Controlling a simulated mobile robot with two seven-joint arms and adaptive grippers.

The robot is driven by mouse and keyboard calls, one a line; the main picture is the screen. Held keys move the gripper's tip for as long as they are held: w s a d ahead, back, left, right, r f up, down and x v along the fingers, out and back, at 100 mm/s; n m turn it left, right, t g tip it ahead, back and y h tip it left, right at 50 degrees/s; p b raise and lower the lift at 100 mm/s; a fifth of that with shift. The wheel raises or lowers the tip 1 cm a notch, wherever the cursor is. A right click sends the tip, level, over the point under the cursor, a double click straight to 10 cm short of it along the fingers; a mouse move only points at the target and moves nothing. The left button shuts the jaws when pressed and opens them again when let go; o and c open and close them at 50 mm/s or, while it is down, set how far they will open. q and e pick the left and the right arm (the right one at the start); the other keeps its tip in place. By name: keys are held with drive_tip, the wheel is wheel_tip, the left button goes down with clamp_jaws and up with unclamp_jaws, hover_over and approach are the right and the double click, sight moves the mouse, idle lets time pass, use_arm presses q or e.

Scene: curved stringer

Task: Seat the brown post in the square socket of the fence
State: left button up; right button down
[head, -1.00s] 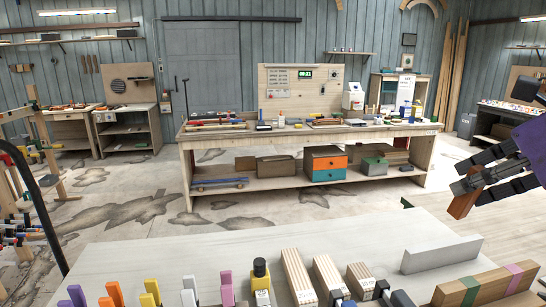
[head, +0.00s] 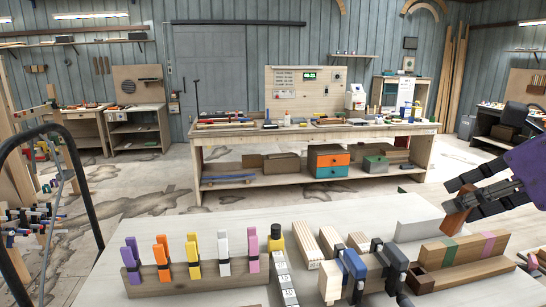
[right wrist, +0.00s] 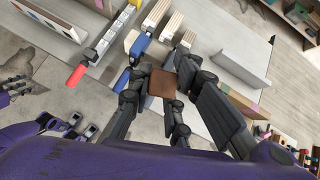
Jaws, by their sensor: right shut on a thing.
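The brown post (head: 455,221) is held in my right gripper (head: 465,204), raised above the right side of the near table in the head view. In the right wrist view the post (right wrist: 163,84) shows its square end between the fingers. A wooden beam with green and purple bands, seemingly the fence (head: 475,262), lies at the table's right. A dark brown square socket (head: 421,281) sits at its left end. The post is apart from the socket, above and to its right.
Blue and black clamps (head: 355,268) stand just left of the socket. Striped wood blocks (head: 307,241) and a rack with coloured clips (head: 190,277) are farther left. The table's back left is clear.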

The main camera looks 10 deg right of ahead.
sight(446, 217)
drive_tip(key=w+f+n+y, duration=0.1)
drive_tip(key=f, duration=0.1)
drive_tip(key=w+a+f+n+g+y, duration=0.1)
drive_tip(key=f+n, duration=0.1)
drive_tip(key=w+a+f+n+g+y, duration=0.1)
drive_tip(key=f, duration=0.1)
drive_tip(key=shift+w+a+f+n, duration=0.1)
drive_tip(key=shift+a+f+n, duration=0.05)
drive_tip(key=shift+n, duration=0.15)
use_arm(q)
drive_tip(key=shift+w+d+r+p, duration=0.45)
drive_tip(key=shift+w+r+p, duration=0.3)
drive_tip(key=shift+p, duration=0.1)
drive_tip(key=shift+d, duration=0.15)
drive_tip(key=shift+c, duration=1.1)
drive_tip(key=shift+s, duration=0.2)
use_arm(e)
drive_tip(key=s+a+f+n+g+h, duration=0.3)
drive_tip(key=a+f+n+g, duration=0.3)
drive_tip(key=f+n, duration=0.5)
drive_tip(key=s+a+f+n+g+h, duration=0.2)
drive_tip(key=a+f+n+g, duration=0.5)
drive_tip(key=n, duration=0.8)
wheel_tip(446, 217, down, 4)
drive_tip(key=shift+s+a+r+n+h, duration=0.1)
drive_tip(key=shift+s+a+n+h, duration=0.25)
drive_tip(key=shift+s+a, duration=0.45)
